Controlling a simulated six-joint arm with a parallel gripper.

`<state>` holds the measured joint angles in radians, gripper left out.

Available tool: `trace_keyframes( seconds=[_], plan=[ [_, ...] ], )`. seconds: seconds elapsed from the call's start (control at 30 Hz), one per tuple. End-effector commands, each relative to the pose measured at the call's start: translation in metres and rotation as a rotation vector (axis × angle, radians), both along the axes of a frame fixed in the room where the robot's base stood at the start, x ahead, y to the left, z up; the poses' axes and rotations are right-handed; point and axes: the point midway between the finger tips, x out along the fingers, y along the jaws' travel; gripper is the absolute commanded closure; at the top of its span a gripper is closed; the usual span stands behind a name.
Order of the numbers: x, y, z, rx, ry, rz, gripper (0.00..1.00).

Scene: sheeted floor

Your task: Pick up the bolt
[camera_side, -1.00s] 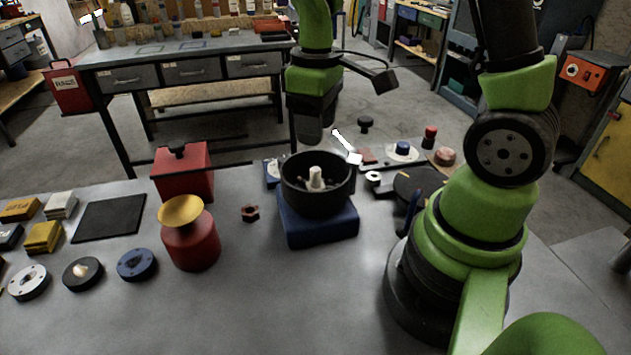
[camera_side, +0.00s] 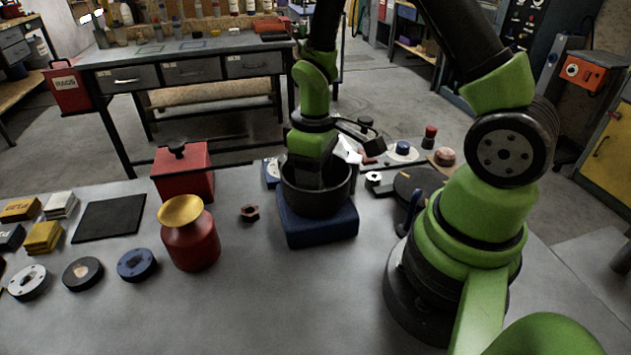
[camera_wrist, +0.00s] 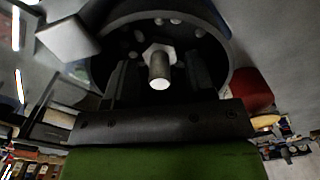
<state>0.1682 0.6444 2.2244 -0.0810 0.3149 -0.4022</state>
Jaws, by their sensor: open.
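The pale bolt (camera_wrist: 159,72) stands inside the black round bowl, with its hex part showing at one end of the shank in the wrist view. The bowl (camera_side: 316,204) sits on a blue block (camera_side: 320,228); its wall also shows in the wrist view (camera_wrist: 215,72). My gripper (camera_side: 313,182) points down into the bowl, its fingertips hidden by the wall in the side view. In the wrist view my gripper (camera_wrist: 160,75) is open, one finger on each side of the bolt. Whether they touch it I cannot tell. The side view hides the bolt.
Several small pale bits (camera_wrist: 175,21) lie in the bowl around the bolt. A red pot with a yellow top (camera_side: 190,235) and a dark red nut (camera_side: 249,212) stand left of the bowl. A red box (camera_side: 183,172) is behind the pot.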

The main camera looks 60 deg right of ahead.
Motion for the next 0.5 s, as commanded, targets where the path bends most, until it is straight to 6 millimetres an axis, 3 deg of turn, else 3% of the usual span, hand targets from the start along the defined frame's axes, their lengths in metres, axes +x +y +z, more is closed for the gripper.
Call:
trace_keyframes(
  seconds=[0.03, 0.23, 0.5],
  plan=[
    [0.0000, 0.0000, 0.0002, 0.000, 0.000, 0.000, 0.52],
    [0.0000, 0.0000, 0.0003, 0.000, 0.000, 0.001, 0.98],
    [0.0001, -0.0001, 0.0007, 0.000, 0.000, 0.001, 1.00]
  ],
)
